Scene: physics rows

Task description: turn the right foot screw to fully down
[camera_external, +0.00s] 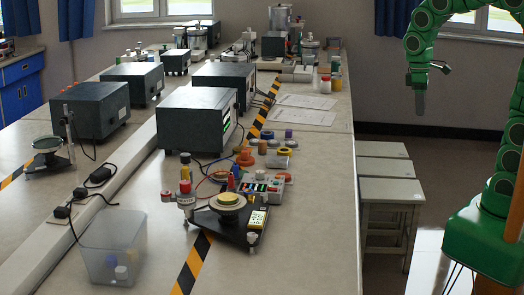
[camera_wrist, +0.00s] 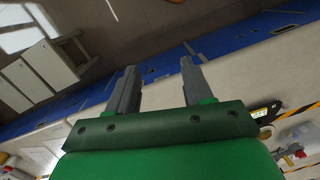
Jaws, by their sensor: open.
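A dark apparatus base (camera_external: 221,224) stands near the front of the bench. It carries a round disc with a yellow top (camera_external: 228,198) and a pale yellow-green block (camera_external: 257,218) at its right. Small feet show under its edges, but the right foot screw and its height are too small to make out. My gripper (camera_external: 420,108) hangs in the air beyond the bench's right edge, far from the apparatus, with its fingers pointing down. In the wrist view my gripper (camera_wrist: 158,65) has two grey fingers spread apart with nothing between them.
A clear bin (camera_external: 112,250) stands left of the apparatus. Bottles (camera_external: 186,195), a grey box with coloured sockets (camera_external: 262,186) and cables crowd its back and left. Dark instrument boxes (camera_external: 198,120) stand behind. Stools (camera_external: 390,190) stand beside the bench. Bare bench lies at the front right.

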